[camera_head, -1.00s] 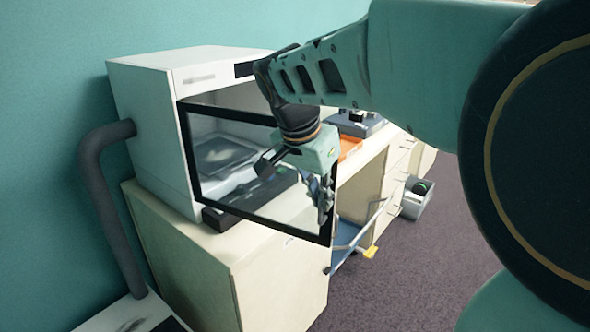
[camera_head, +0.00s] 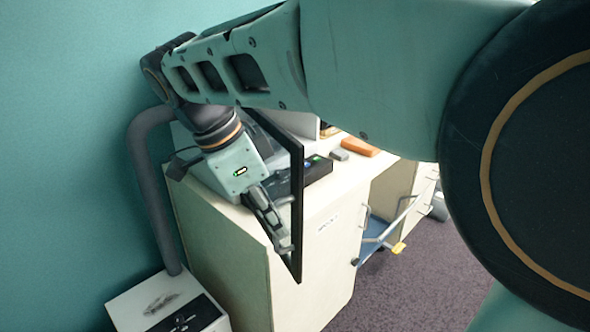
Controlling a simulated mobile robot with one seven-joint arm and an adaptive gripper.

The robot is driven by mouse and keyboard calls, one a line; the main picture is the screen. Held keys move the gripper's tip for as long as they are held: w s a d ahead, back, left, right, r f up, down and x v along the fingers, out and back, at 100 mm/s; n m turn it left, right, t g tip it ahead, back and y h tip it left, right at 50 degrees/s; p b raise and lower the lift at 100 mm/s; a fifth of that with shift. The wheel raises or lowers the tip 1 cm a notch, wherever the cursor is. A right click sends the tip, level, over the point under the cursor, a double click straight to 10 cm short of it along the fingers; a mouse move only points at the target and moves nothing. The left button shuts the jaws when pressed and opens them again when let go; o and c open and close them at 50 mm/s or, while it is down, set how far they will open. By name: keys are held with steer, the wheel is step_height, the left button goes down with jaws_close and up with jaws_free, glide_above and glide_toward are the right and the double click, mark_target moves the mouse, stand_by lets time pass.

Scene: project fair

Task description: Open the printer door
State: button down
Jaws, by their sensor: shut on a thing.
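The printer door (camera_head: 299,195), a dark-framed panel, stands swung out from the printer and shows almost edge-on, upright over the front of the cabinet. The printer is mostly hidden behind my arm; a pale part of its casing (camera_head: 292,122) shows beside the door. My gripper (camera_head: 284,238) is on the left side of the door, pointing down and right. It is shut on the door near its free lower part; the exact contact is partly hidden by the fingers.
The printer stands on a cream cabinet (camera_head: 232,232). A black box with small lights (camera_head: 318,168) and an orange item (camera_head: 360,146) lie on the worktop.

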steer(key=shift+s+a, duration=0.25)
steer(key=shift+a, duration=0.4)
steer(key=c, duration=2.1)
jaws_free()
steer(key=shift+r, duration=0.1)
steer(key=v, duration=1.1)
steer(key=shift+a+r, duration=0.2)
steer(key=shift+r, duration=0.15)
